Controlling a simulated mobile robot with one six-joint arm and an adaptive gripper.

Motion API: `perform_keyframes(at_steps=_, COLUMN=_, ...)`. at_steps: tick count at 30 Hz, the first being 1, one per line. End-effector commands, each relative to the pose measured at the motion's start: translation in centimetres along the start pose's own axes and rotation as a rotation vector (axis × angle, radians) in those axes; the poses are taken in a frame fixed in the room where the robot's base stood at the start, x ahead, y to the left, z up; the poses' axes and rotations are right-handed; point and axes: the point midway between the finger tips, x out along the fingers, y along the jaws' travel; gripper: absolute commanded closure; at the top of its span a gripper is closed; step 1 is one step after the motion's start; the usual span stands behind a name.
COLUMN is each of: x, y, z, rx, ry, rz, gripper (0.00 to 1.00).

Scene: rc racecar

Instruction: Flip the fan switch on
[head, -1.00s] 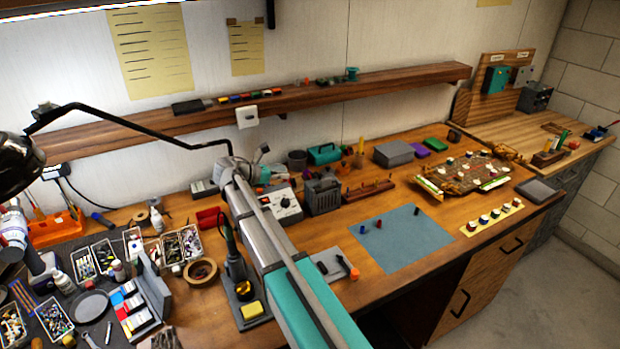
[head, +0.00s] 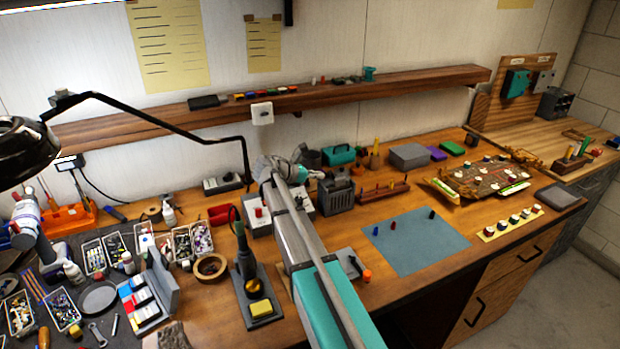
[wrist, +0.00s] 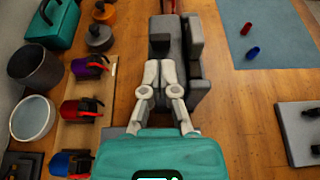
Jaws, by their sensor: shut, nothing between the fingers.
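A dark grey boxy device (head: 338,195) with a slatted front, which looks like the fan, stands on the bench. In the wrist view, a grey block-shaped body (wrist: 190,75), likely the same device, lies under and beside my fingers. My gripper (wrist: 160,68) is shut and empty, its pale fingertips together over the left part of that grey body. I cannot tell whether they touch it. In the head view my gripper (head: 316,174) is small, at the device's upper left. No switch on the device can be made out.
A grey control box with a red knob (head: 258,212) stands left of the device, partly behind my arm. A wooden rack (head: 383,192) stands to the right, and a teal toolbox (head: 341,153) behind. A white wall box (head: 262,113) sits at the shelf. The blue mat (head: 415,242) is mostly bare.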

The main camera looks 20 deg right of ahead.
Motion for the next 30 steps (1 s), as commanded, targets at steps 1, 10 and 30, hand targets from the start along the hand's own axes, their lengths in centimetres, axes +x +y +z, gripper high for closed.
perform_keyframes(at_steps=1, x=0.6, y=0.0, z=-0.2, rx=0.000, ry=0.000, rz=0.000, gripper=1.00)
perform_keyframes(at_steps=10, x=1.9, y=0.0, z=0.0, rx=-0.001, ry=0.000, rz=0.001, gripper=1.00)
perform_keyframes(at_steps=30, x=2.7, y=-0.3, z=0.6, rx=0.003, ry=0.030, rz=-0.010, gripper=1.00)
